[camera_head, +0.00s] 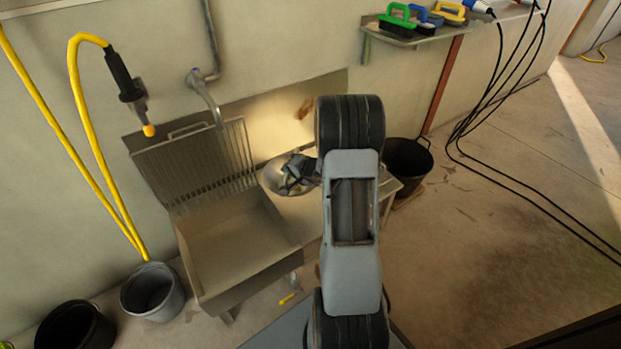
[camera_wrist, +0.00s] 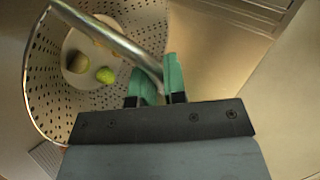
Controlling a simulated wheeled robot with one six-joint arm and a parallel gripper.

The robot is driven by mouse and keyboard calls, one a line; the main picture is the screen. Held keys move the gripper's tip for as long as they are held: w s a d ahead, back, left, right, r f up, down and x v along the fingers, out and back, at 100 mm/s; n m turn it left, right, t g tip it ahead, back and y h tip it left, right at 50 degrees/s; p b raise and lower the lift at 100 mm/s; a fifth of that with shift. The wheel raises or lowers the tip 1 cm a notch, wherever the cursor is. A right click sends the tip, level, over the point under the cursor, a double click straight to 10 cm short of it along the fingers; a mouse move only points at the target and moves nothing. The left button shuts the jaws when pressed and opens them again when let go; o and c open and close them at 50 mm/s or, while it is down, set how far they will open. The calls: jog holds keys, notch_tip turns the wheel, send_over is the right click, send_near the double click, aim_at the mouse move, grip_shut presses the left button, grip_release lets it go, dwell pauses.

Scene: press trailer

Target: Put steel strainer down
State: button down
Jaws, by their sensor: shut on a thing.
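The steel strainer (camera_wrist: 40,85) is a round perforated bowl with a metal bar across its rim, at the left of the wrist view. Inside it are a pale round surface, a brownish round item (camera_wrist: 77,62) and a green item (camera_wrist: 105,75). My gripper (camera_wrist: 159,72) has teal fingers and is shut on the strainer's bar at the bowl's right side. In the head view the strainer (camera_head: 270,178) is beside my gripper (camera_head: 298,175), over the worktop right of the sink. My arm hides part of it. I cannot tell whether its base touches the worktop.
A steel sink (camera_head: 235,235) with an upright slotted rack (camera_head: 195,160) stands left of the worktop (camera_head: 305,210). A tap (camera_head: 205,95) hangs above it. Buckets stand on the floor on both sides. A shelf (camera_head: 405,35) holds brushes. Open floor lies to the right.

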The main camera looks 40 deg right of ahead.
jog(key=d, duration=0.1)
jog(key=w+d+f, duration=0.1)
jog(key=d, duration=0.1)
jog(key=d+f, duration=0.1)
jog(key=shift+w+d+f, duration=0.15)
jog(key=shift+w+d, duration=0.05)
jog(key=d+f, duration=0.1)
jog(key=w+d+f+b, duration=0.1)
jog(key=f, duration=0.1)
jog(key=d+f, duration=0.1)
jog(key=shift+w+d+f+b, duration=0.2)
jog(key=shift+d+f+b, duration=0.15)
jog(key=shift+w+d+f+b, duration=0.1)
jog(key=shift+f+b, duration=0.15)
jog(key=shift+f, duration=0.4)
jog(key=shift+s+d+f+b, duration=0.15)
jog(key=shift+f+b, duration=0.15)
jog(key=shift+f, duration=0.35)
jog(key=shift+w+d+f+b, duration=0.15)
jog(key=shift+f+b, duration=0.1)
jog(key=shift+f, duration=0.4)
jog(key=shift+f+b, duration=0.2)
jog(key=shift+b, duration=0.1)
jog(key=c, duration=1.2)
grip_release()
jog(key=shift+o, duration=0.2)
jog(key=shift+r, duration=0.1)
